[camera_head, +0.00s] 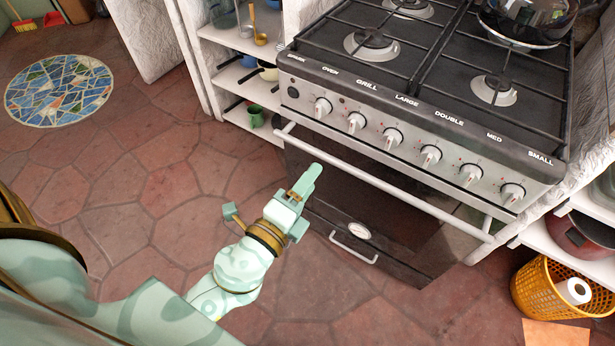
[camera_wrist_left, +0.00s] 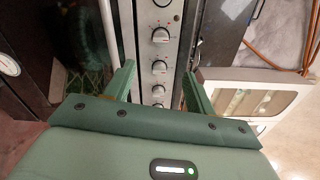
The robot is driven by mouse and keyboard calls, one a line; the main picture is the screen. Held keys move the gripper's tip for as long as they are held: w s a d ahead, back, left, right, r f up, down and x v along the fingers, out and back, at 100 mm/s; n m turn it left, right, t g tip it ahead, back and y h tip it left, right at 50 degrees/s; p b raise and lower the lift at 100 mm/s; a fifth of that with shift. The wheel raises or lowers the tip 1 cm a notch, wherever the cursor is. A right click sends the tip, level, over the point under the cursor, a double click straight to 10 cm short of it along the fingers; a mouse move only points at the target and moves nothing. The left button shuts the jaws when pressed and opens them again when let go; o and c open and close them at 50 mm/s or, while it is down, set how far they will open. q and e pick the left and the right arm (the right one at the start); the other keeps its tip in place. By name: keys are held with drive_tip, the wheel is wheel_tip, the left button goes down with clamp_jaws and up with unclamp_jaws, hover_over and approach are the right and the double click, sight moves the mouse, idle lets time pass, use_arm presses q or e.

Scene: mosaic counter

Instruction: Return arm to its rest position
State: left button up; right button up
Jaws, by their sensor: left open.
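My left arm reaches in from the lower left in the head view, pale green with brass bands. Its gripper (camera_head: 305,188) hangs in the air in front of the stove's oven door, left of the lower handle. In the left wrist view the gripper (camera_wrist_left: 160,88) shows two green fingers apart, with nothing between them; behind the gap is the stove's row of knobs. My right gripper is in neither view.
The stove (camera_head: 400,140) has several knobs, a white oven rail (camera_head: 380,178) and a pan (camera_head: 530,20) on top. Shelves with a green mug (camera_head: 255,116) stand left of it. An orange basket (camera_head: 552,290) is at right. A mosaic circle (camera_head: 60,88) marks the open tiled floor.

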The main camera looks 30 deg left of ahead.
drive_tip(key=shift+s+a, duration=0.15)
